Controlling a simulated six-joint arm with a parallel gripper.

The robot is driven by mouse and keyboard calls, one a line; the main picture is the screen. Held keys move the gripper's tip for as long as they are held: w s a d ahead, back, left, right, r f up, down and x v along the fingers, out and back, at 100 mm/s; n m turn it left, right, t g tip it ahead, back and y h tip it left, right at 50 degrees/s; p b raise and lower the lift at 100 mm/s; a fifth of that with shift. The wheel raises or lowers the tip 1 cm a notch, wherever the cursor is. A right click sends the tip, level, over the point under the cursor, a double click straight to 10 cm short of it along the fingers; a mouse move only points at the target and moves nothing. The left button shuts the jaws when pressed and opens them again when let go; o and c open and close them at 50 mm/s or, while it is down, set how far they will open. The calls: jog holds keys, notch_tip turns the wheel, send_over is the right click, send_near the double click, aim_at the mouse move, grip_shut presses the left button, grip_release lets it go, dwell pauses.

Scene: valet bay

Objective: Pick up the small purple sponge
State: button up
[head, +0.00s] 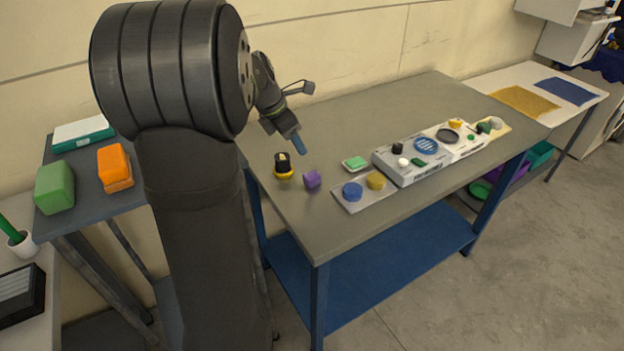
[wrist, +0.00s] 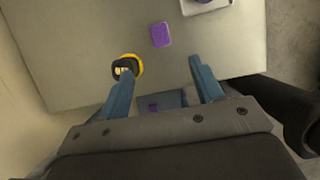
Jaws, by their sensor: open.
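The small purple sponge (head: 312,180) is a little block lying on the grey-green workbench (head: 300,215), near its left front part. It also shows in the wrist view (wrist: 160,35), beyond my fingertips and between their lines. My gripper (head: 299,146) is above the bench, behind and a little left of the sponge, and apart from it. In the wrist view my gripper (wrist: 160,65) has its two blue fingers spread wide with nothing between the tips.
A black and yellow round item (head: 283,166) stands just left of the sponge. Right of it are a green sponge on a small dish (head: 356,163) and a grey tray (head: 350,208) with blue and yellow round pads. The bench front is clear.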

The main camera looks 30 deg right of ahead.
send_over(312, 174)
jog(key=a, duration=0.2)
notch_tip(312, 174, down, 10)
jog(key=shift+s+r, duration=0.1)
jog(key=shift+s, duration=0.05)
jog(key=shift+x, duration=2.8)
jog(key=shift+a, duration=0.15)
jog(key=c, duration=1.1)
